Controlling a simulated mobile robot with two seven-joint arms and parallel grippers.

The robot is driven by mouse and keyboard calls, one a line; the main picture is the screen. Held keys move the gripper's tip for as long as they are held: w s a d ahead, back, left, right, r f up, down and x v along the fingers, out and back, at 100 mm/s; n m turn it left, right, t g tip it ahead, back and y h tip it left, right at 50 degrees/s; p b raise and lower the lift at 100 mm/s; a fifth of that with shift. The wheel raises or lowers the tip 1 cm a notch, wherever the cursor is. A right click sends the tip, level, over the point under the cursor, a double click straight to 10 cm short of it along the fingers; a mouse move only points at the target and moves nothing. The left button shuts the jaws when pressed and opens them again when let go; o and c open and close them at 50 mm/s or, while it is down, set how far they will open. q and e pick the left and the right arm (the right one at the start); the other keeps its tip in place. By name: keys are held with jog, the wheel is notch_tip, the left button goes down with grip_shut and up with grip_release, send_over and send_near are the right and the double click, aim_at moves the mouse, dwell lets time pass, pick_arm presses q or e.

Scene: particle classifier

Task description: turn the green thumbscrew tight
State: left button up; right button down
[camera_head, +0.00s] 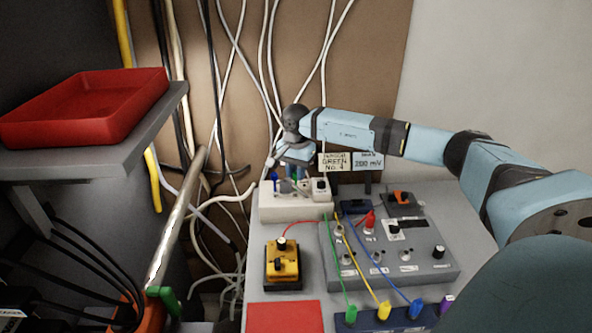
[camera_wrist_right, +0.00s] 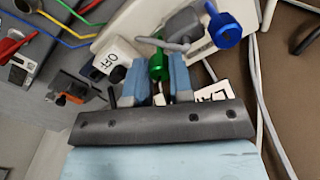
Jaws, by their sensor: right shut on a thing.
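The green thumbscrew (camera_wrist_right: 158,65) shows in the right wrist view between the two blue fingers of my right gripper (camera_wrist_right: 158,80), which is shut on it. In the head view the gripper (camera_head: 292,172) comes down over the white block (camera_head: 294,212) at the back of the bench, and the thumbscrew is mostly hidden there. A blue thumbscrew (camera_wrist_right: 224,28) stands beside the green one, outside the fingers. My left gripper is not in view.
A card reading "GREEN No. 4" (camera_head: 334,162) stands close behind the gripper, beside a 200 mV card (camera_head: 368,160). A grey control panel (camera_head: 435,268) with knobs and leads and a yellow device (camera_head: 284,262) lie in front. A red tray (camera_head: 85,105) sits on a shelf at left.

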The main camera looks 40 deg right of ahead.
jog(key=m+p, duration=0.1)
jog(key=m, duration=0.3)
jog(key=shift+r+m, duration=0.1)
jog(key=shift+m, duration=0.2)
jog(key=m, duration=0.4)
jog(key=shift+m+p, duration=0.3)
jog(key=shift+p, duration=0.1)
jog(key=shift+m, duration=0.9)
jog(key=m+p, duration=0.1)
jog(key=m, duration=0.2)
jog(key=shift+m, duration=0.3)
jog(key=m+p, duration=0.1)
jog(key=m, duration=0.1)
jog(key=shift+m, duration=0.4)
jog(key=m+p, duration=0.1)
jog(key=m, duration=0.4)
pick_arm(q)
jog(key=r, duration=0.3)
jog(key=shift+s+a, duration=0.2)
pick_arm(e)
jog(key=shift+m, duration=0.5)
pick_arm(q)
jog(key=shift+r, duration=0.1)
